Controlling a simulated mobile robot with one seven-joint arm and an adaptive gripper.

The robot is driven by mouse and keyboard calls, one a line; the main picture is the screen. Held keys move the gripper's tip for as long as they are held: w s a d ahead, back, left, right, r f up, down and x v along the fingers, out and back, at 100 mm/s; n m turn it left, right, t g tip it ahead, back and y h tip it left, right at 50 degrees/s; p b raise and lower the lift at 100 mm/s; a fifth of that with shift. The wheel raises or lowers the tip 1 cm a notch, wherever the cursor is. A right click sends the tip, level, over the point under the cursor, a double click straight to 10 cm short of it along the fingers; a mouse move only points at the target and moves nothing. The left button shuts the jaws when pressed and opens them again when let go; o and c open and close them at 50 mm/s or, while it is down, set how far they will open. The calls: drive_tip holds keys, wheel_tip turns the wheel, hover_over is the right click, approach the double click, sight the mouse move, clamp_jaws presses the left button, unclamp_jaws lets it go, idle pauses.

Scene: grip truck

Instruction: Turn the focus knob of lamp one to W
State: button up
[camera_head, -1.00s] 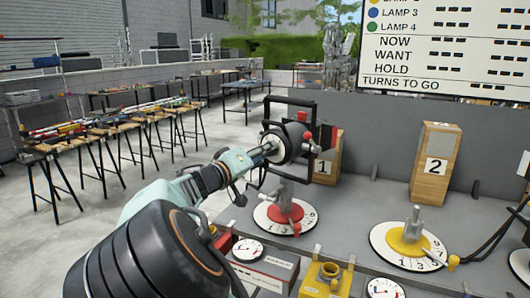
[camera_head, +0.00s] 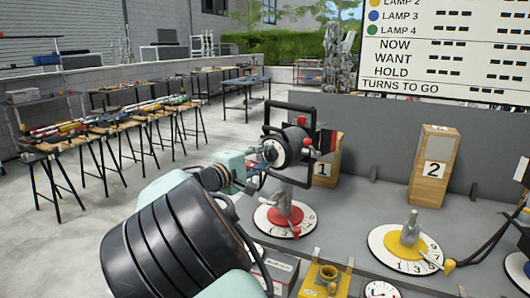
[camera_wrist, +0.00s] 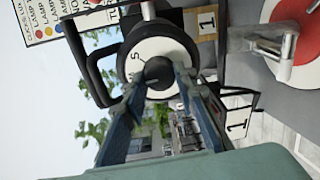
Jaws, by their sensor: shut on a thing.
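Lamp one (camera_head: 297,143) is a dark round lamp in a black square frame, in front of the wooden block marked 1 (camera_head: 325,168). In the wrist view its pale dial face (camera_wrist: 150,48) carries an S and other marks too small to read surely. The dark round focus knob (camera_wrist: 158,70) sits at the dial's middle. My gripper (camera_wrist: 158,82) has its two blue fingers closed on the knob from both sides. In the head view my gripper (camera_head: 266,156) meets the lamp's front face; the fingers are small there.
A red-centred numbered disc (camera_head: 286,218) with a grey lever stands below the lamp. A yellow-centred disc (camera_head: 407,247) and block 2 (camera_head: 435,168) stand to the right. A sign board (camera_head: 445,50) hangs at the upper right. My arm covers the left foreground.

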drive_tip(key=n+p, duration=0.3)
drive_tip(key=shift+r, duration=0.15)
drive_tip(key=n+p, duration=0.3)
drive_tip(key=n, duration=0.1)
drive_tip(key=shift+g, duration=0.3)
drive_tip(key=shift+f+h, duration=0.2)
drive_tip(key=shift+h, duration=0.1)
drive_tip(key=o, duration=1.2)
drive_tip(key=shift+c, duration=0.2)
drive_tip(key=shift+s+a, duration=0.1)
drive_tip(key=v, duration=1.1)
drive_tip(key=shift+s+a, duration=0.15)
drive_tip(key=shift+s, duration=0.2)
